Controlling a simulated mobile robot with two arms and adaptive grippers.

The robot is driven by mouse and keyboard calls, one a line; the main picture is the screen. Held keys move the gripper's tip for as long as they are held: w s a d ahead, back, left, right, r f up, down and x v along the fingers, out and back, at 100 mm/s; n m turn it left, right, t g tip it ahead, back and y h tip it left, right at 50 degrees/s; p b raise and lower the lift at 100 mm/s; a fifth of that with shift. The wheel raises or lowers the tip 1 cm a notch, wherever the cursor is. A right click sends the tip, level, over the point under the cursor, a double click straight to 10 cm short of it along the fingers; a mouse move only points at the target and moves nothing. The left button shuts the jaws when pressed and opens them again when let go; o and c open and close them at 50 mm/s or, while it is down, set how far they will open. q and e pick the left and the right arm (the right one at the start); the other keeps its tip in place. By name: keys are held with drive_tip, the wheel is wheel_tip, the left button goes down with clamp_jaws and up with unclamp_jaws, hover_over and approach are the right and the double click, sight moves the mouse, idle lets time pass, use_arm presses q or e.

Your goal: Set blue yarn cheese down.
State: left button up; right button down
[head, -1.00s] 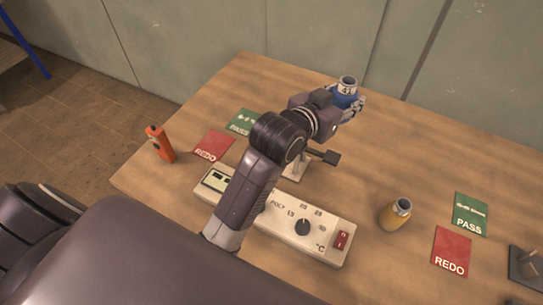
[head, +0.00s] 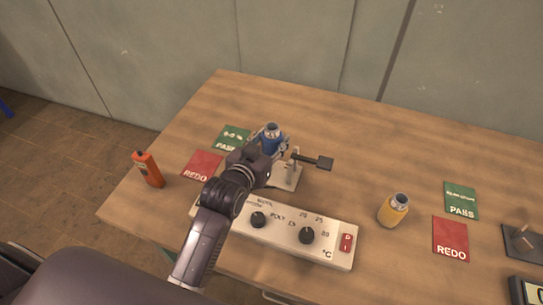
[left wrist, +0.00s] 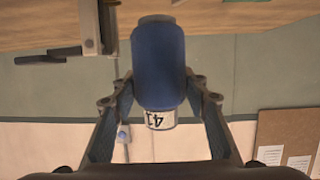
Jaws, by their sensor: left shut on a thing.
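The blue yarn cheese (head: 273,142) is a blue cylinder with a pale, marked tube end pointing up. My left gripper (head: 268,146) is shut on it, with a finger on each side. In the left wrist view the blue yarn cheese (left wrist: 158,70) hangs between the two fingers, and its label reads 41. It appears near the metal stand with the black lever, by the green PASS card. I cannot tell whether its base touches the table. My forearm and wrist hide part of the stand and panel. My right gripper is not in view.
The wooden table (head: 350,120) holds a yellow yarn cheese (head: 393,212), a control panel with knobs (head: 285,235), the lever stand (head: 288,180), green PASS cards (head: 461,200), red REDO cards (head: 450,240) and an orange device (head: 149,170). The table's back middle is clear.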

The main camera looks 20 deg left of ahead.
sight(272, 147)
use_arm(q)
drive_tip(key=shift+f, duration=1.5)
wheel_tip(272, 147, down, 4)
drive_tip(key=shift+r, duration=0.1)
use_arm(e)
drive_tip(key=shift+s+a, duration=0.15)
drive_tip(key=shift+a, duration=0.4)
use_arm(q)
drive_tip(key=shift+f, duration=0.2)
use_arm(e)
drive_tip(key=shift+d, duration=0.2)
use_arm(q)
drive_tip(key=o, duration=0.9)
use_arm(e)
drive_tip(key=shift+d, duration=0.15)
use_arm(q)
drive_tip(key=shift+o, duration=0.2)
